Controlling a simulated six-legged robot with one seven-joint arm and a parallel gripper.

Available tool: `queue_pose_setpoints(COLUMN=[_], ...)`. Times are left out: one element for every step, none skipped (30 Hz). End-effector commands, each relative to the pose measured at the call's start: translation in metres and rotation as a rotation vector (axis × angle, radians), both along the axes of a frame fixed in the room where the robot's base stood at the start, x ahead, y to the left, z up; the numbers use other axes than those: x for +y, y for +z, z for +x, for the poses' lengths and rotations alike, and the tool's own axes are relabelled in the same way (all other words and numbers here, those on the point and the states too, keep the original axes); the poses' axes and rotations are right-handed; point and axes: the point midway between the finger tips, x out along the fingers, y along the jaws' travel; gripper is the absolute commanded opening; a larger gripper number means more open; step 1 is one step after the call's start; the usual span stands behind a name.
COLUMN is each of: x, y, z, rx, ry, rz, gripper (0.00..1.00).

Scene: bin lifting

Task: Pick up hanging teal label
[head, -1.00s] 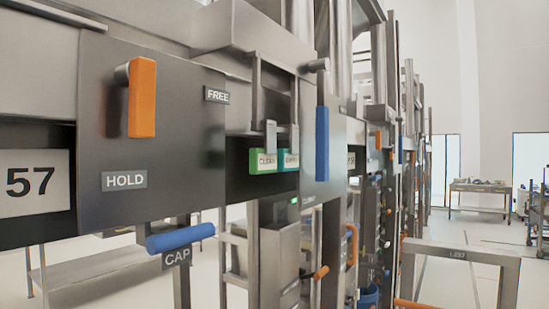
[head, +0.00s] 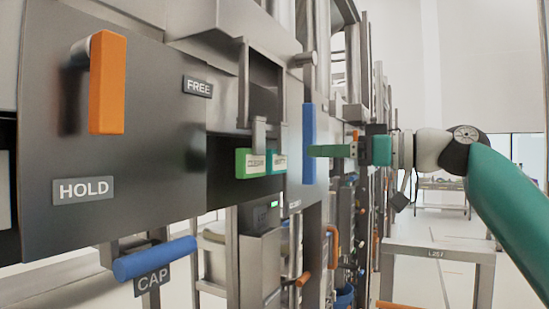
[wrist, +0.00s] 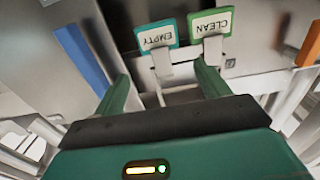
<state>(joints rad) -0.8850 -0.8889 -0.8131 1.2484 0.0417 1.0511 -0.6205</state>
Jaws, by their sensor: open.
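The teal label (head: 280,160) hangs from a metal clip beside a green label (head: 249,163) on the dark panel. In the wrist view the picture is upside down; the teal label reads EMPTY (wrist: 157,35) and the green one reads CLEAN (wrist: 211,22). My gripper (head: 312,150) is to the right of the teal label in the head view, its fingers overlapping the blue bar from this angle. In the wrist view my gripper (wrist: 164,82) is open and empty, with both labels beyond its fingertips, apart from them.
A vertical blue bar (head: 309,143) stands right of the labels and shows in the wrist view (wrist: 83,62). An orange handle (head: 107,83) and a blue CAP handle (head: 155,258) stick out at left. A metal frame (head: 440,254) stands at lower right.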

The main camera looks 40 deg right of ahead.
Motion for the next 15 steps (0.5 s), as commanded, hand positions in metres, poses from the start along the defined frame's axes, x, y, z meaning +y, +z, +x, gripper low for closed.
queue_pose_setpoints(x=[0.000, 0.001, 0.004, 0.006, 0.008, 0.011, 0.012, 0.014, 0.017, 0.019, 0.020, 0.022, 0.024, 0.025, 0.026], y=[0.000, 0.000, 0.000, 0.000, 0.000, 0.000, 0.000, 0.000, 0.000, 0.000, 0.000, 0.000, 0.000, 0.000, 0.000], z=[0.004, 0.007, 0.013, 0.018, 0.023, 0.031, 0.036, 0.042, 0.049, 0.054, 0.059, 0.064, 0.068, 0.071, 0.074], rx=[-0.001, -0.001, 0.000, 0.001, 0.001, 0.001, 0.001, 0.001, 0.001, 0.000, 0.000, 0.000, 0.000, -0.001, -0.001], ry=[0.000, 0.000, 0.000, -0.001, 0.000, 0.000, -0.001, -0.001, 0.000, 0.000, 0.000, 0.000, 0.000, 0.000, 0.000], rz=[0.000, 0.000, -0.001, -0.001, -0.001, -0.001, -0.001, -0.001, -0.001, -0.001, -0.001, 0.000, 0.000, 0.000, 0.000], gripper=[0.75, 0.75, 0.75, 0.75, 0.75, 0.75, 0.75, 0.75, 0.75, 0.75, 0.75, 0.75, 0.75, 0.75, 0.75])
